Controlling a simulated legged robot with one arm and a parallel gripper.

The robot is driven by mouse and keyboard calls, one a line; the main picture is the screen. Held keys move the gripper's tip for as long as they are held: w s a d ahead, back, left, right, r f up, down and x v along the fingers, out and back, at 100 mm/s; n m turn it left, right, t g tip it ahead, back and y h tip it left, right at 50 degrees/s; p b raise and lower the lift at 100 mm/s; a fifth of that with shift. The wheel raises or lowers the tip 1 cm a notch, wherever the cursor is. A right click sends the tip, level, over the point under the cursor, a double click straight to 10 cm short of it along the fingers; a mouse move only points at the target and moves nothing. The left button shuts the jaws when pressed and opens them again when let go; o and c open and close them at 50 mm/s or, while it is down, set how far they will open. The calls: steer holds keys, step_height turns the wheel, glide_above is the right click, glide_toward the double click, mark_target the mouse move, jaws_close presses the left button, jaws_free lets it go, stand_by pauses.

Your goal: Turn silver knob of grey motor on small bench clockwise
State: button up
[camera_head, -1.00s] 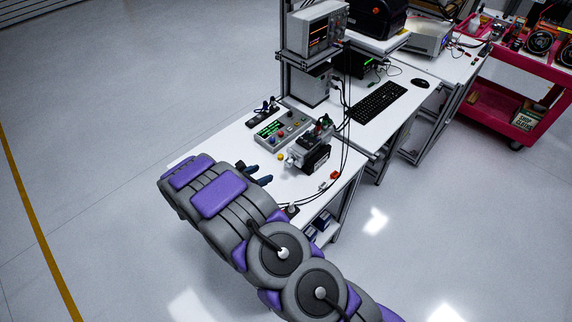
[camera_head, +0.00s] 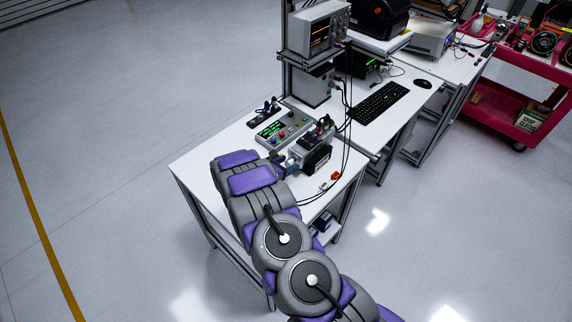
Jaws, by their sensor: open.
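The grey motor (camera_head: 312,152) with a black end sits on the white small bench (camera_head: 202,161). My arm reaches over the bench from the lower right. My gripper (camera_head: 285,164) is open at the motor's left front side, where the silver knob was visible earlier. The knob is now largely hidden by the fingers, and I cannot tell whether they touch it or stand around it.
Black cables (camera_head: 346,152) run down past the motor's right side. The bench's left part is clear.

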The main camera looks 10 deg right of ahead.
steer(key=shift+c, duration=0.2)
steer(key=c, duration=1)
steer(key=shift+s+m+b, duration=0.1)
steer(key=shift+m+b, duration=0.2)
steer(key=shift+b, duration=0.15)
steer(key=shift+d+t+b, duration=0.1)
steer(key=shift+t+b, duration=0.2)
steer(key=m+t+b, duration=0.1)
steer(key=b, duration=0.2)
steer(key=shift+f+m+y+b, duration=0.2)
steer(key=shift+m+y+b, duration=0.1)
steer(key=shift+m+y, duration=0.1)
steer(key=m+b, duration=0.1)
steer(key=b, duration=0.1)
steer(key=shift+s+t+b, duration=0.1)
steer(key=shift+t+b, duration=0.2)
steer(key=shift+b, duration=0.1)
steer(key=shift+r+m+b, duration=0.15)
steer(key=shift+m+b, duration=0.15)
steer(key=shift+b, duration=0.4)
